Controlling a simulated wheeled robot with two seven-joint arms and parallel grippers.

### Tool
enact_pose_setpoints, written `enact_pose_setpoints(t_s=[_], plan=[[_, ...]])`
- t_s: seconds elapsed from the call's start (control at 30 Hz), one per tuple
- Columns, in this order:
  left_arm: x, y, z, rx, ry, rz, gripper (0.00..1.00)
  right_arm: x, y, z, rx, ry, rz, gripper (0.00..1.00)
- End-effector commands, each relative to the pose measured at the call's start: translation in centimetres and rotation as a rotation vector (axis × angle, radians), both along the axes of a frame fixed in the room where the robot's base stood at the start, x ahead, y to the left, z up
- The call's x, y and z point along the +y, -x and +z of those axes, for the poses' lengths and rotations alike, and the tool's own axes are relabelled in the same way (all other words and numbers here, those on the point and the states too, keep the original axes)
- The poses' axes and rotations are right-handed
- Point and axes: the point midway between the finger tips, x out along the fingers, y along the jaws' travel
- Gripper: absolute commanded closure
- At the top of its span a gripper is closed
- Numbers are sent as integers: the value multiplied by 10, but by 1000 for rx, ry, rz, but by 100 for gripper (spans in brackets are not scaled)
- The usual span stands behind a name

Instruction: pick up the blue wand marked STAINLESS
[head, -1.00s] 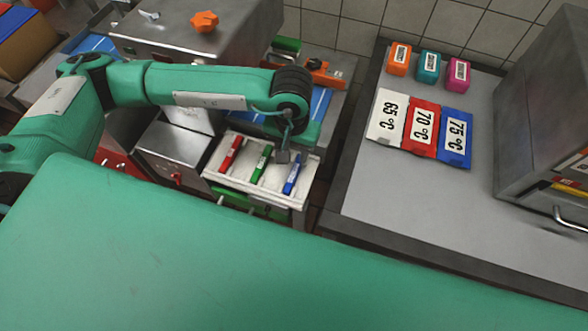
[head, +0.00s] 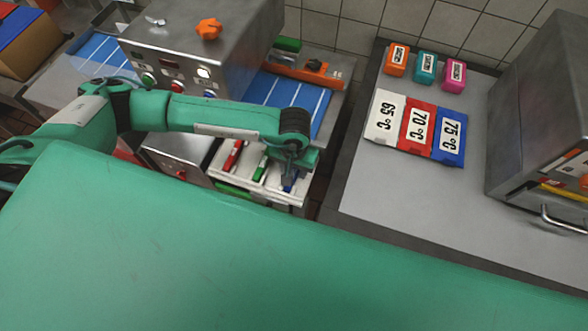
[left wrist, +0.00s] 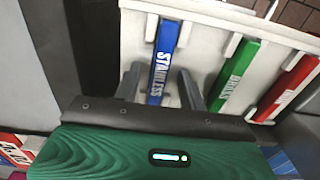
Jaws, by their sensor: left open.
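The blue wand (left wrist: 164,58), marked STAINLESS in white, lies in a white tray (left wrist: 215,20). In the head view only parts of this wand (head: 296,183) show, as my left gripper (head: 289,183) covers the rest. In the left wrist view my left gripper (left wrist: 159,72) is open, with one finger on each side of the blue wand. I cannot tell whether the fingers touch it. The right gripper is not in view.
In the same tray lie a green wand (left wrist: 234,72) and a red wand (left wrist: 288,86). A steel machine (head: 185,50) with buttons stands behind. To the right, a grey counter (head: 420,210) carries coloured temperature cards and small blocks, with clear room in front.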

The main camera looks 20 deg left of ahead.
Motion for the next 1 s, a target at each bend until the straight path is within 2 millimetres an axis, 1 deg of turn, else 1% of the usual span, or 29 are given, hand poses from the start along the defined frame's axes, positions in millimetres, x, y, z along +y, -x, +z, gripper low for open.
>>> enact_pose_setpoints(t_s=[0.07,0.2,0.27,0.3,0.6,0.77,0.87,0.97,1.0], plan=[[0,0,0,0,0,0,58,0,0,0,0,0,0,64],[0,0,0,0,0,0,86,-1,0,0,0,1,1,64],[0,0,0,0,0,0,97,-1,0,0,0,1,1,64],[0,0,0,0,0,0,100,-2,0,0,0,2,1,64],[0,0,1,0,0,0,100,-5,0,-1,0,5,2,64],[0,-1,10,-1,1,0,100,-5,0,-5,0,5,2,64],[0,-1,24,-4,1,-2,100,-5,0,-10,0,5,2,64],[-1,-2,46,-6,3,-1,100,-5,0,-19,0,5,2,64],[0,-2,57,-7,2,-4,100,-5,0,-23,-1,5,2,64]])
